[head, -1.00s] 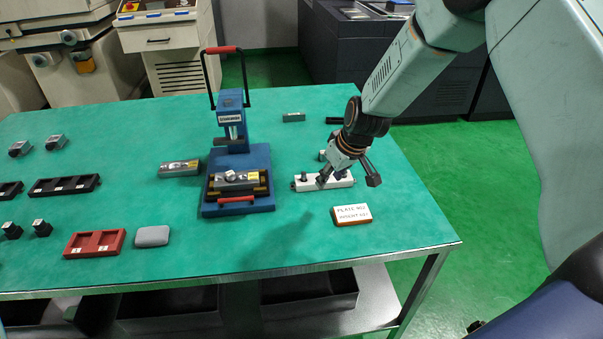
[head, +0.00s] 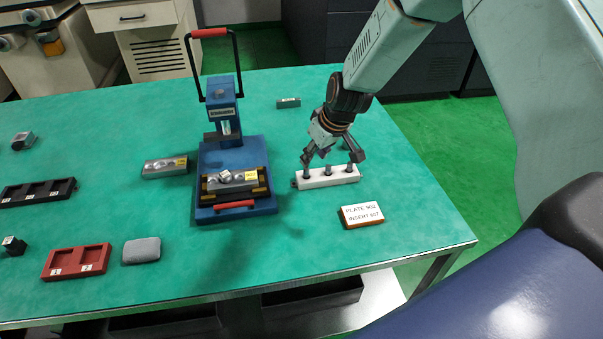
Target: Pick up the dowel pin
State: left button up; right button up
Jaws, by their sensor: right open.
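A white block (head: 312,183) lies on the green table with small dark upright pins in its top. One dark pin (head: 328,170) shows near the middle of the block, and I take these pins for the dowel pins. My right gripper (head: 332,160) is over the block with its fingers spread open and pointing down, one finger towards each end of the block. The middle pin shows between the fingers with nothing gripped. Whether a fingertip touches a pin or the block cannot be told. My left gripper is out of view.
A blue press (head: 233,148) with a black and red handle stands left of the block. A labelled orange-edged plate (head: 361,215) lies in front right. A red tray (head: 76,262), a grey pad (head: 141,251) and a black tray (head: 38,192) lie further left.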

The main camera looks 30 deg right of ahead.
aim_at(307, 170)
jog(key=shift+s+f, duration=0.15)
jog(key=shift+f, duration=0.35)
jog(key=x, duration=0.2)
jog(key=b+x, duration=0.2)
jog(key=x, duration=0.1)
jog(key=shift+w+a+f, duration=0.2)
jog(key=shift+w+a, duration=0.1)
jog(key=shift+a, duration=0.05)
jog(key=shift+s+d+r, duration=0.2)
jog(key=shift+s, duration=0.15)
jog(key=shift+w+a+f, duration=0.2)
jog(key=shift+w+f, duration=0.05)
jog(key=shift+w, duration=0.15)
jog(key=c, duration=0.5)
jog(key=shift+s+d+r, duration=0.15)
jog(key=shift+s+r, duration=0.05)
jog(key=shift+s, duration=0.1)
grip_shut()
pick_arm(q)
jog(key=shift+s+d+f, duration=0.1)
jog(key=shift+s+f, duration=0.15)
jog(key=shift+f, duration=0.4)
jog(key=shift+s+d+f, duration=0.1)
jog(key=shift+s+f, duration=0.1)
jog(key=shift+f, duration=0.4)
pick_arm(e)
jog(key=shift+w, duration=0.1)
